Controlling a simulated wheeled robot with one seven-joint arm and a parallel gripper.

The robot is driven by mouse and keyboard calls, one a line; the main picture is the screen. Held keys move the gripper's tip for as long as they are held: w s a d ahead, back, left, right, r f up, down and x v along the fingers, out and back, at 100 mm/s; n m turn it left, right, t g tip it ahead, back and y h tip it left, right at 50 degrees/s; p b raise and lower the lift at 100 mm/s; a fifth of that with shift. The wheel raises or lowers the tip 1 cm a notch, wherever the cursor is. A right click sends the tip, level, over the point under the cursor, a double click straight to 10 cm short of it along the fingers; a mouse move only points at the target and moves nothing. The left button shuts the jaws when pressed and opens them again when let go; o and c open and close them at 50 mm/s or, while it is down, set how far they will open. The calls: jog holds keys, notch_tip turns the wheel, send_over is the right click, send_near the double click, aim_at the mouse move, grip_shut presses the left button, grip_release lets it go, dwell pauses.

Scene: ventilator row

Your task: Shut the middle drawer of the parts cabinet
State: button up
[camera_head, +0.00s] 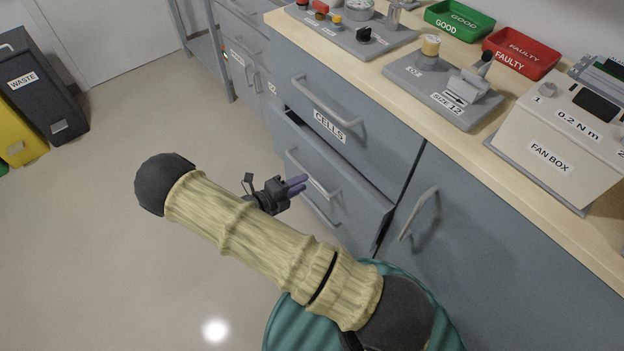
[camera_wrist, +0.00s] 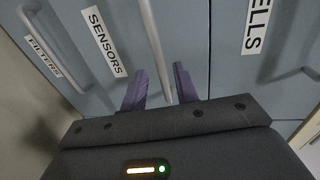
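The parts cabinet's middle drawer (camera_head: 345,190) is pulled partly out below the shut CELLS drawer (camera_head: 375,125). A dark gap shows at its upper edge. In the wrist view, its front bears the SENSORS label (camera_wrist: 104,42) and a long bar handle (camera_wrist: 153,45). My gripper (camera_head: 297,185) is in front of this drawer, near its handle. In the wrist view, my gripper (camera_wrist: 160,88) has its two purple fingers apart, with the handle's bar showing between them. I cannot tell whether the fingers touch the handle or the drawer front.
The lower drawer, labelled FILTERS (camera_wrist: 43,56), looks shut. A cupboard door with a handle (camera_head: 418,213) is to the right. The worktop above holds a fan box (camera_head: 550,155), a red tray (camera_head: 520,62) and a green tray (camera_head: 460,22). The floor to the left is clear up to the waste bin (camera_head: 40,95).

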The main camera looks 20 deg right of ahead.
aim_at(312, 177)
jog(key=x, duration=0.5)
jog(key=shift+b, duration=0.35)
jog(key=shift+c, duration=0.2)
grip_shut()
